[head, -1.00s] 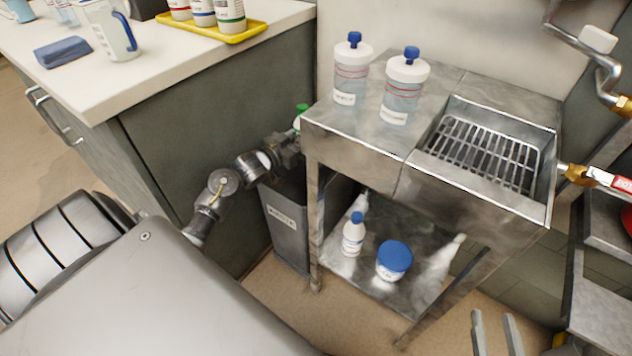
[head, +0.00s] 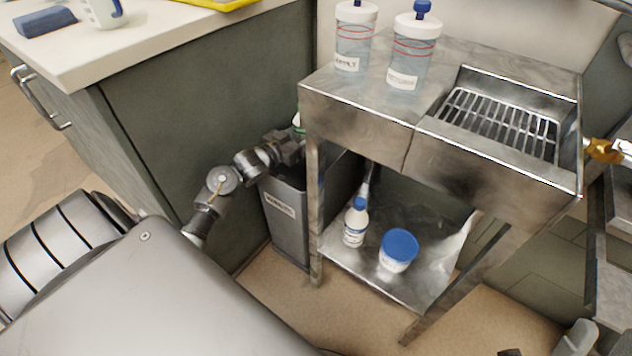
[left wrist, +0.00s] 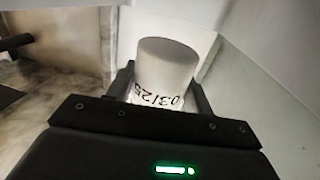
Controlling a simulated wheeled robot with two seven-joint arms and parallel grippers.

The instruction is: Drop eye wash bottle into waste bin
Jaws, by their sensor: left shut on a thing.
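The waste bin (head: 284,220) is a grey, open-topped bin with a label, standing on the floor between the counter and the steel sink stand. My left gripper (head: 292,146) is above the bin's opening, close to the stand's left edge. It is shut on a white bottle (left wrist: 167,65), which has "03/25" printed on it in the left wrist view. In the head view only a small white and green part of the bottle (head: 297,122) shows; the gripper and stand hide the rest. My right gripper cannot be made out in either view.
The steel stand (head: 360,118) is tight to the right of my gripper. It holds two clear bottles (head: 354,42) (head: 408,55) on top, and a small white bottle (head: 355,225) and a blue-lidded tub (head: 398,252) below. The counter (head: 180,130) is on the left.

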